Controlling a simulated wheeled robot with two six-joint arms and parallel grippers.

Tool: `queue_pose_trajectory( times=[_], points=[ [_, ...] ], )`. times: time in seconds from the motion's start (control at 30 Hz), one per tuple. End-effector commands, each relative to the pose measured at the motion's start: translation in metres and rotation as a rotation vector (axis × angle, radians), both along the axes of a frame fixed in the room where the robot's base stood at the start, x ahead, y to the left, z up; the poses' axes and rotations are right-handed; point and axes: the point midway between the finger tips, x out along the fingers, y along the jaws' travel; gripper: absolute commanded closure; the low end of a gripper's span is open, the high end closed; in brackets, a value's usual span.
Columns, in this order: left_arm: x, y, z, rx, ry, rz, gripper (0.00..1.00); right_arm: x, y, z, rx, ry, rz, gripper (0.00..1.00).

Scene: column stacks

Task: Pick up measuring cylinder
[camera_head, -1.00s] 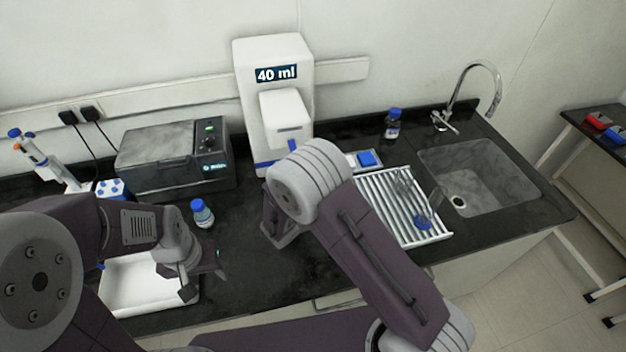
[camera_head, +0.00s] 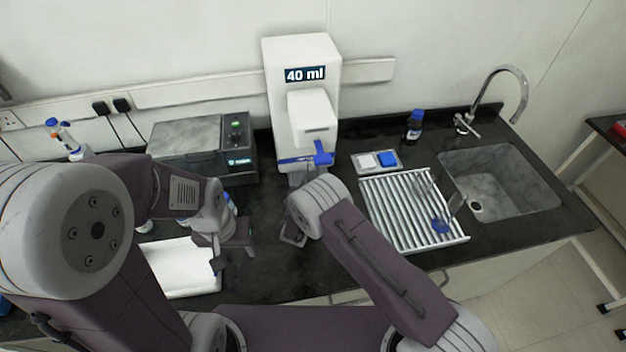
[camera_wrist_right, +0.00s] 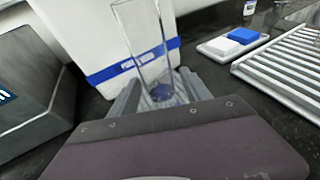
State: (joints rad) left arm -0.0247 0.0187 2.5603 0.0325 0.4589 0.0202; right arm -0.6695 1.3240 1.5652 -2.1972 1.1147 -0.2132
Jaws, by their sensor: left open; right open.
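A clear measuring cylinder (camera_wrist_right: 148,45) with a blue base stands in front of the white dispenser in the right wrist view. In the head view this gripper is largely hidden by my own arm. Another clear vessel with a blue base (camera_head: 440,225) lies on the white drying rack (camera_head: 400,235). My left gripper (camera_head: 235,252) is open and empty above the counter, beside the white tray.
The white dispenser (camera_head: 300,52) reads "40 ml". A grey box device (camera_head: 190,145) stands left of it. A two-pad plate (camera_head: 365,163), a blue-capped bottle (camera_head: 414,125) and a sink (camera_head: 495,180) are to the right. A white tray (camera_head: 180,270) lies at the front left.

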Motion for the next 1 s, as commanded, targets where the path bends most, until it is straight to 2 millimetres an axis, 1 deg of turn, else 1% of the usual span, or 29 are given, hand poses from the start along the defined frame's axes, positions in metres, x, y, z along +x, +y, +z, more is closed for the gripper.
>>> queue_pose_trajectory(
  times=[0.03, 0.1, 0.17, 0.4, 0.47, 0.5, 0.57, 0.6, 1.0],
  points=[
    [0.0, 0.0, 0.007, 0.0, 0.0, 0.0, 0.48, 0.008, -0.002, 0.001, 0.0, -0.001, -0.002, 0.43],
    [0.0, 0.0, 0.007, 0.0, 0.0, 0.0, 0.48, 0.017, -0.004, -0.004, 0.001, 0.0, -0.002, 0.43],
    [0.0, 0.0, 0.007, 0.0, 0.0, 0.0, 0.48, 0.022, -0.005, -0.006, 0.0, 0.0, -0.002, 0.43],
    [0.0, 0.0, 0.006, 0.0, 0.0, 0.0, 0.48, 0.024, -0.005, -0.007, -0.001, 0.001, 0.0, 0.43],
    [0.0, 0.0, 0.006, 0.0, 0.0, 0.0, 0.48, 0.024, -0.005, -0.007, 0.0, 0.001, 0.0, 0.6],
    [0.0, 0.0, 0.006, 0.0, 0.0, 0.0, 0.48, 0.024, -0.005, -0.007, 0.0, 0.001, 0.0, 0.71],
    [0.0, 0.0, 0.006, 0.0, 0.0, 0.0, 0.48, 0.024, -0.005, -0.007, 0.0, 0.001, -0.001, 0.88],
    [0.0, 0.0, 0.006, 0.0, 0.0, 0.0, 0.48, 0.024, -0.005, -0.007, 0.0, 0.001, -0.001, 0.99],
    [0.0, 0.0, 0.007, 0.0, 0.0, 0.0, 0.48, 0.024, -0.004, -0.005, 0.001, 0.001, -0.001, 1.0]
  ],
)
